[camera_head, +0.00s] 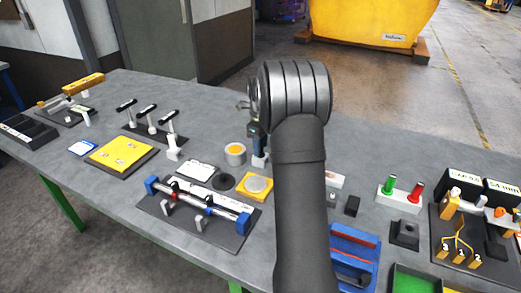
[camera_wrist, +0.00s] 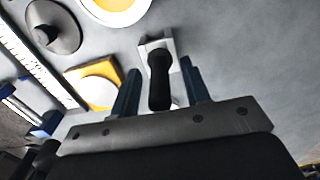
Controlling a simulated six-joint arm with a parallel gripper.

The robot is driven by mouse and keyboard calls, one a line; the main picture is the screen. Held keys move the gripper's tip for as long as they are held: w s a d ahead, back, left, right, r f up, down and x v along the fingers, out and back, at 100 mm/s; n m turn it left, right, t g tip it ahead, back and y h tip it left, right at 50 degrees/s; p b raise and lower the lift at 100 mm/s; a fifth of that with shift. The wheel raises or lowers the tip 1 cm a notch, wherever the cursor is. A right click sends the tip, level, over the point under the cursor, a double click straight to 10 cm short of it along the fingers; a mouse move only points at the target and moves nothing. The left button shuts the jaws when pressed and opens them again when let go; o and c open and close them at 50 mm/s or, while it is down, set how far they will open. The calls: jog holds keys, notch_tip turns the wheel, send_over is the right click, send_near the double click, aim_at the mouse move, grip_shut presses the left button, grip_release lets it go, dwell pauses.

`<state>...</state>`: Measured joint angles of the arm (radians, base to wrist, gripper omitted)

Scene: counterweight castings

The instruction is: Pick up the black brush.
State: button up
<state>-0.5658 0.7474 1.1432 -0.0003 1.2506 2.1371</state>
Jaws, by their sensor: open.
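In the wrist view, a black rounded handle (camera_wrist: 160,82), which looks like the black brush, stands in a pale grey block-like holder (camera_wrist: 146,45). No bristles can be made out. My gripper (camera_wrist: 160,68) is open, with one blue finger on each side of the handle. Whether either finger touches it I cannot tell. In the head view my gripper (camera_head: 257,137) is mostly hidden behind my arm. The pale holder (camera_head: 259,161) shows just below it on the grey table, and the handle cannot be made out there.
A round container with an orange top (camera_head: 235,154) stands close left of the holder. A yellow square with a pale disc (camera_head: 255,187) and a dark disc (camera_head: 224,182) lie nearer. A blue-ended bar fixture (camera_head: 200,205) is front left. The table beyond the holder looks clear.

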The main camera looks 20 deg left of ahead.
jog(key=shift+f, duration=0.35)
grip_shut()
jog(key=shift+r, duration=0.1)
jog(key=shift+r, duration=0.6)
jog(key=r, duration=0.1)
jog(key=d+r, duration=0.1)
jog(key=r, duration=0.1)
jog(key=shift+d+r, duration=0.1)
jog(key=shift+r, duration=0.2)
jog(key=d+r, duration=0.6)
jog(key=d, duration=0.4)
jog(key=s+a+y, duration=0.2)
jog(key=a+y, duration=0.5)
jog(key=a, duration=0.9)
jog(key=shift+a+f, duration=0.15)
jog(key=shift+f, duration=1.45)
jog(key=shift+a+f, duration=0.1)
jog(key=shift+f, duration=1.45)
